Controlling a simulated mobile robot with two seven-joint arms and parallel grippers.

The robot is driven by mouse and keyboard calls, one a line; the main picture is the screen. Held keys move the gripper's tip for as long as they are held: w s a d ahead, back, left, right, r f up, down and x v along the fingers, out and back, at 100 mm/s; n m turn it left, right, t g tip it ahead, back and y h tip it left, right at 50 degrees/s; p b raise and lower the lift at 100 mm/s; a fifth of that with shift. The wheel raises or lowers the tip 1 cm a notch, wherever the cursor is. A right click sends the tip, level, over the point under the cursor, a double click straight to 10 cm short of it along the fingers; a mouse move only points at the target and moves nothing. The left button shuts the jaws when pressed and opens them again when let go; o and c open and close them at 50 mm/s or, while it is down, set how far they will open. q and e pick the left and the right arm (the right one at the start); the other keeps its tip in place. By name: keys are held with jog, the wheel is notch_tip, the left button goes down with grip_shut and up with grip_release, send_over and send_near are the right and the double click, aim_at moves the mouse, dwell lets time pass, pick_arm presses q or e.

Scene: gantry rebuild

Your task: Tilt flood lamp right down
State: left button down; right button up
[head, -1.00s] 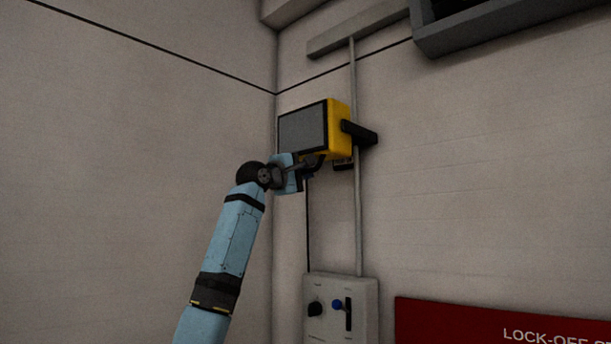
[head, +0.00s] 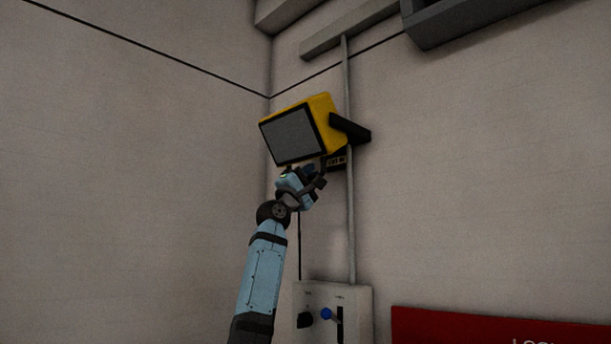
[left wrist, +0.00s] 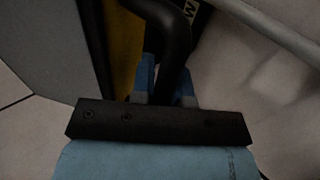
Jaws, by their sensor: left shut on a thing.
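The flood lamp (head: 292,134) is a yellow box with a black-framed grey face, mounted on the wall near the corner. Its face points left and tilts downward. A black bracket (head: 350,129) joins it at the right. My left gripper (head: 312,180) is just under the lamp. In the left wrist view its blue fingertips (left wrist: 167,85) are shut on a black curved handle (left wrist: 171,40), with the yellow housing (left wrist: 125,45) behind it. The handle is mostly hidden in the head view. My right gripper is not in view.
A vertical conduit (head: 351,220) runs down the wall behind the lamp to a grey control box (head: 358,300) with a blue knob (head: 326,314). A red sign (head: 450,325) is at lower right. A dark grey housing (head: 440,28) is above. The left wall is bare.

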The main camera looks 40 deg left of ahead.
pick_arm(q)
jog(key=shift+w+r+h, duration=0.2)
jog(key=shift+w+h, duration=0.1)
jog(key=shift+w, duration=0.35)
jog(key=shift+p, duration=0.3)
jog(key=shift+s+r, duration=0.1)
jog(key=c, duration=1.4)
grip_release()
jog(key=shift+d, duration=0.15)
jog(key=b+v, duration=0.5)
jog(key=v, duration=0.8)
jog(key=shift+s, duration=0.3)
